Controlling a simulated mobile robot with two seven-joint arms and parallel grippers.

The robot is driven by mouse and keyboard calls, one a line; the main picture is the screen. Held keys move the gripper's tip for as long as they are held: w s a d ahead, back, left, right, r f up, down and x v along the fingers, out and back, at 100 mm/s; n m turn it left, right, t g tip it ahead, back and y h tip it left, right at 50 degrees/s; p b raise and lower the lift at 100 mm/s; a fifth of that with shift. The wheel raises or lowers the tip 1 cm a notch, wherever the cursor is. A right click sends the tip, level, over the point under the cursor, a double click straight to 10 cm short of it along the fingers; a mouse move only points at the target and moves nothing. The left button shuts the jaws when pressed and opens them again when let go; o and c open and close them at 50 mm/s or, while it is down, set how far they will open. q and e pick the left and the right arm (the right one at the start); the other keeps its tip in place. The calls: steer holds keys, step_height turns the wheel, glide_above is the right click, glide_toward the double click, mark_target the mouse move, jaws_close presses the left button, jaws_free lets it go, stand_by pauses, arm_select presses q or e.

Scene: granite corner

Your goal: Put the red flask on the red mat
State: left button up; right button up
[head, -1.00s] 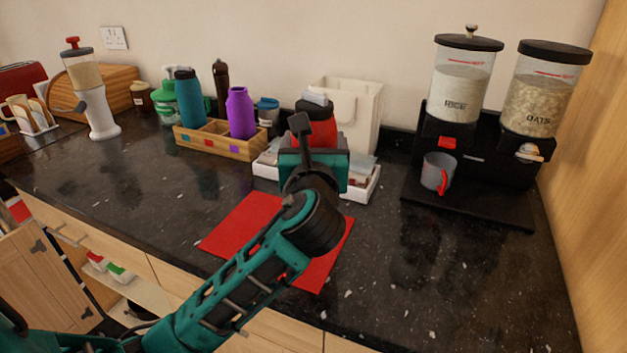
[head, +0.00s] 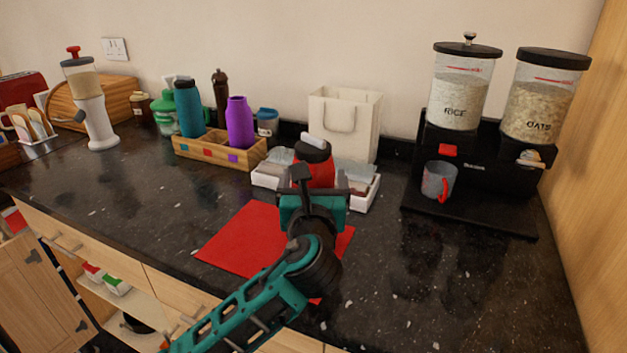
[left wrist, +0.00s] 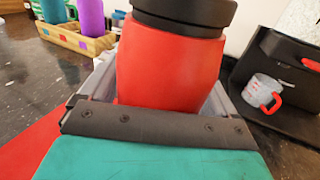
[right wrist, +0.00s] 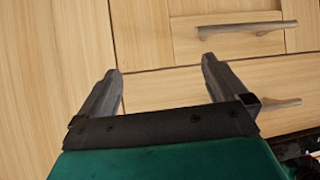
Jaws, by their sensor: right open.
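The red flask (head: 320,172) has a black cap with a pale top and is upright. My left gripper (head: 314,190) is shut on the red flask. The flask fills the middle of the left wrist view (left wrist: 170,65), where its lower part and the fingertips are hidden. Whether its base touches anything cannot be seen. My right gripper (right wrist: 160,85) is open and empty, in front of wooden drawer fronts.
A white tray (head: 365,192) with small items lies behind the flask, with a white bag (head: 360,125) behind it. A wooden caddy (head: 200,150) with teal and purple bottles is left. A cereal dispenser (head: 480,165) with a measuring cup (head: 437,181) is right. The front right counter is clear.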

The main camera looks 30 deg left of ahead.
arm_select(q)
steer(key=shift+o, duration=0.7)
steer(key=shift+r, duration=0.1)
steer(key=shift+s+d, duration=0.1)
steer(key=shift+s, duration=0.1)
steer(key=v, duration=1.1)
steer(key=shift+s+d, duration=0.15)
steer(key=shift+s, duration=0.1)
